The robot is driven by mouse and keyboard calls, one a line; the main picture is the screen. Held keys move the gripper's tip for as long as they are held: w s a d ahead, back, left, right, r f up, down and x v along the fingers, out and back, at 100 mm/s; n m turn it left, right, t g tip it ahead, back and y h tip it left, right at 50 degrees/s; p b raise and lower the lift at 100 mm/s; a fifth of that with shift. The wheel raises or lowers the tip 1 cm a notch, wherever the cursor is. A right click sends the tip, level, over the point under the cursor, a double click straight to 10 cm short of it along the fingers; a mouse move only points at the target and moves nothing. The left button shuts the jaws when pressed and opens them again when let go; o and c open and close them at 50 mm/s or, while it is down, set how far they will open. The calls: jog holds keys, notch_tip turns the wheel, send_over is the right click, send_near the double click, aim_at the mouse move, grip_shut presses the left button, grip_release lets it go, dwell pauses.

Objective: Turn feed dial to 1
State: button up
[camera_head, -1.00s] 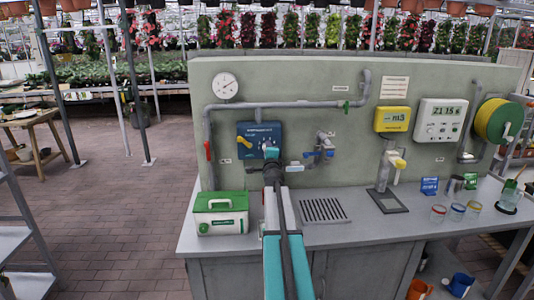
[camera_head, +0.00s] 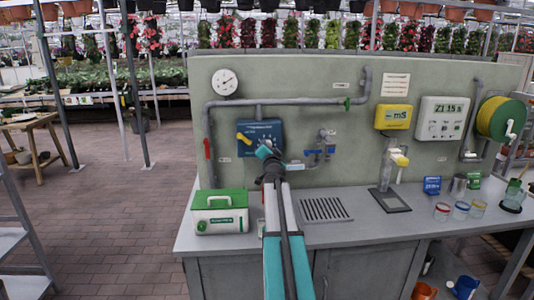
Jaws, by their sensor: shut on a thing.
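A blue dial panel (camera_head: 250,127) is mounted on the grey-green wall, with a yellow lever (camera_head: 243,138) at its left. My arm reaches up from the bottom middle, and my gripper (camera_head: 265,150) is at the lower right part of the panel. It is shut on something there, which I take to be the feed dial. The gripper and wrist hide the dial, so its pointer and setting cannot be read. The panel's lettering is too small to read.
A white box with a green lid (camera_head: 219,212) stands left on the counter (camera_head: 330,236). A drain grate (camera_head: 325,210) lies below. Jars (camera_head: 460,210) stand at the right.

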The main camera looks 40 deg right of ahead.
jog(key=shift+n+b, duration=0.35)
jog(key=shift+n, duration=0.15)
jog(key=shift+r, duration=0.1)
jog(key=o, duration=1)
jog(key=shift+o, duration=0.2)
jog(key=b+v, duration=0.2)
jog(key=v, duration=1.1)
jog(key=shift+s+a+b, duration=0.2)
jog(key=shift+s+b, duration=0.05)
jog(key=shift+b, duration=0.05)
